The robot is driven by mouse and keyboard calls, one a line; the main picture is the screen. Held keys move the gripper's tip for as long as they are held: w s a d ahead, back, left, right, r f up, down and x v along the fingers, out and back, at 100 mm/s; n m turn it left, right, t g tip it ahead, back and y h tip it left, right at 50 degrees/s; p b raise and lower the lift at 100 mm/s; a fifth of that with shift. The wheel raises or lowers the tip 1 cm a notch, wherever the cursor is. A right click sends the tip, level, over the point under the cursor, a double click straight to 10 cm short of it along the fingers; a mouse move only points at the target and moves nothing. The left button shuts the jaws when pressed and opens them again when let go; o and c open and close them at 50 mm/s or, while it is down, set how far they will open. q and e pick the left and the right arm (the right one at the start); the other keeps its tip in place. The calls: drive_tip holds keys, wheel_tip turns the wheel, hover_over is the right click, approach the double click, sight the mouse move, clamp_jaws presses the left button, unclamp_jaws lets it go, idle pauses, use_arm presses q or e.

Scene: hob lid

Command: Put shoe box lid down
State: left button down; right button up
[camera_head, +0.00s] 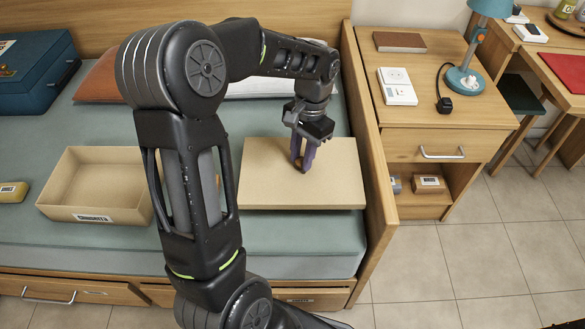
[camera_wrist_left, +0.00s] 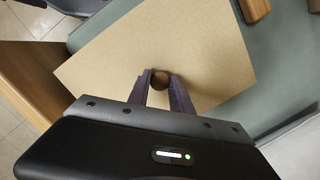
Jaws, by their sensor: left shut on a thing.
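The shoe box lid (camera_head: 335,185) is a flat tan board with a small round brown knob (camera_wrist_left: 160,79) on top. It is over the right end of the bed, and I cannot tell whether it touches the mattress. My left gripper (camera_head: 302,168) points down at the lid and is shut on the knob; the wrist view shows the purple fingers (camera_wrist_left: 163,88) on both sides of it. The open shoe box (camera_head: 95,185), tan with a white label, stands on the bed to the left, partly behind my arm. My right gripper is not in view.
The bed (camera_head: 285,238) has a raised wooden side (camera_head: 372,150) just right of the lid. A teal suitcase (camera_head: 35,70) and an orange pillow (camera_head: 98,82) lie at the back left. A small yellow item (camera_head: 12,191) is left of the box. A nightstand (camera_head: 430,100) stands at the right.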

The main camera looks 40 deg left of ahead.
sight(301, 173)
use_arm(q)
drive_tip(key=shift+f, duration=0.75)
drive_tip(key=shift+f+b, duration=0.75)
drive_tip(key=shift+f, duration=1.75)
drive_tip(key=shift+f, duration=0.1)
drive_tip(key=c, duration=1.1)
unclamp_jaws()
drive_tip(key=shift+c, duration=0.2)
drive_tip(key=r+p, duration=0.1)
drive_tip(key=r, duration=0.3)
drive_tip(key=w+r+p, duration=0.1)
drive_tip(key=r, duration=0.3)
drive_tip(key=r+p, duration=0.1)
drive_tip(key=r, duration=0.3)
drive_tip(key=shift+w+d+r, duration=0.1)
drive_tip(key=shift+w, duration=0.3)
